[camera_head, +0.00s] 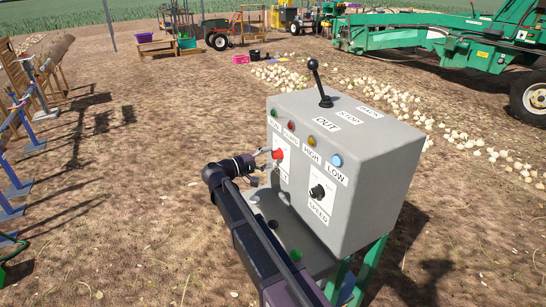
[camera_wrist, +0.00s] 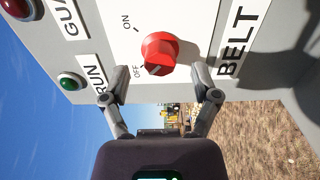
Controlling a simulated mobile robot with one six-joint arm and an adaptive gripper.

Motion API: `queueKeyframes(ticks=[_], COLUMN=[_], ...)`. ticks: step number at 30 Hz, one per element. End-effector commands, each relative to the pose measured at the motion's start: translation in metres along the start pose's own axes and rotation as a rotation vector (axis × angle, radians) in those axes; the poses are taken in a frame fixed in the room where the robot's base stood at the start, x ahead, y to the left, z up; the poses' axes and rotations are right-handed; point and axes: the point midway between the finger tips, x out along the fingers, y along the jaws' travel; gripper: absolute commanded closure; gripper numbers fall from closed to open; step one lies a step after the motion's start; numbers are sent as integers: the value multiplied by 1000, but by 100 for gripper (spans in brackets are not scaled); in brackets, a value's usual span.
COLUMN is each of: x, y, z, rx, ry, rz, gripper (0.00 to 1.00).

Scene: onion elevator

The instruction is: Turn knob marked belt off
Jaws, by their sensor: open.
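The red belt knob (camera_wrist: 160,52) sits on a white plate with ON and OFF marks and the BELT label (camera_wrist: 238,42) beside it. In the wrist view its pointer end is turned toward the OFF mark. In the head view the knob (camera_head: 278,154) is on the left part of the grey control box's front face (camera_head: 318,215). My gripper (camera_wrist: 156,90) is open, with one finger on each side just short of the knob; I see no contact. In the head view my gripper (camera_head: 268,160) is right in front of the knob and partly hides the labels.
A black speed knob (camera_head: 317,192) is to the right on the same face. Several coloured lights, one a blue light (camera_head: 336,160), run along the top edge. A black lever (camera_head: 319,82) stands on top. A green light (camera_wrist: 70,81) is near my left finger.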

Motion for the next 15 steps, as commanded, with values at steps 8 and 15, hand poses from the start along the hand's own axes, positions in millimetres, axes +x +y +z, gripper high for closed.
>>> queueKeyframes(ticks=[8, 15], x=[-44, -77], y=[0, 0], z=[0, -1], rx=[0, 0], ry=[2, 2], rz=[0, 0], gripper=[21, 21])
